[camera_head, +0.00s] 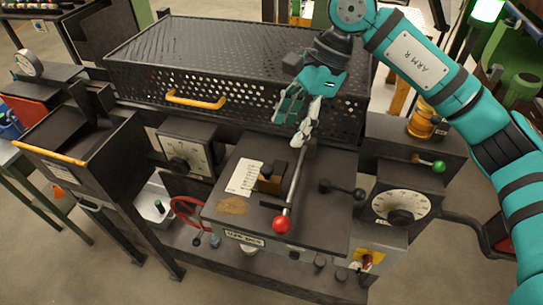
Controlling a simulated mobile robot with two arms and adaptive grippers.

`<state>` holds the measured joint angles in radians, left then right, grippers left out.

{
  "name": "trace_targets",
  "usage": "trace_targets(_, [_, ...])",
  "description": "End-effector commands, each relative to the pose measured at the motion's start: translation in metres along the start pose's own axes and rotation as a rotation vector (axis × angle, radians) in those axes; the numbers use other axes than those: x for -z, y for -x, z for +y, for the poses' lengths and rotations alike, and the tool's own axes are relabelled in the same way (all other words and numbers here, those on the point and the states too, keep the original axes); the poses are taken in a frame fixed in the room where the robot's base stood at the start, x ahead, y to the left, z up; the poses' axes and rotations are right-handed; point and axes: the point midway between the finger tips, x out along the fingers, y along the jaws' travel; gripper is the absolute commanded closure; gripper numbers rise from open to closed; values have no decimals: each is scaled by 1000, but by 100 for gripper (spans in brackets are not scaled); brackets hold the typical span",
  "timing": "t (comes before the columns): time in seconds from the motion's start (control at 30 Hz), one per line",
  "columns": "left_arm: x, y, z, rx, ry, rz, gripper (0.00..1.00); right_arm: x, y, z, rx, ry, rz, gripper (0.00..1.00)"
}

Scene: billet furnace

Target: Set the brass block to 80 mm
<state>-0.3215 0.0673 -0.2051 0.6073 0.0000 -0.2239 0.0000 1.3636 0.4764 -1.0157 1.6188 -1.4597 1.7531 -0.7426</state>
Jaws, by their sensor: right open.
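What looks like the brass block (265,171) is a small yellowish piece on the dark machine top, beside a white scale plate (244,178) and against a dark block. A metal rod lever (296,183) with a red ball knob (282,225) runs just right of it. My right gripper (297,120) comes in from the upper right. It is open and empty, with its fingers above the far end of the lever. I cannot tell whether they touch it. The scale's markings are too small to read. My left gripper is out of view.
A perforated black cover (205,50) with a yellow handle (196,100) stands behind. A dark hopper (70,140) is at left. Dials (187,158) (400,208) flank the machine top. A black-knobbed lever (342,188) and a green-knobbed lever (438,166) stick out at right.

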Motion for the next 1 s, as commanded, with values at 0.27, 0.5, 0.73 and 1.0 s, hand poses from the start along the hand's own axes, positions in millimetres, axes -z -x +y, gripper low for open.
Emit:
trace_targets(0.27, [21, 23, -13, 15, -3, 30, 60, -2, -58, 1, -5, -1, -2, 49])
trace_targets(0.5, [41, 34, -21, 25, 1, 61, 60, -1, -94, 0, -3, 0, -2, 49])
trace_targets(0.73, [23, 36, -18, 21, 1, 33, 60, -1, -106, 0, 0, 0, -1, 49])
trace_targets(1.0, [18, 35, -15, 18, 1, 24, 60, 0, -106, 0, 0, 0, -1, 59])
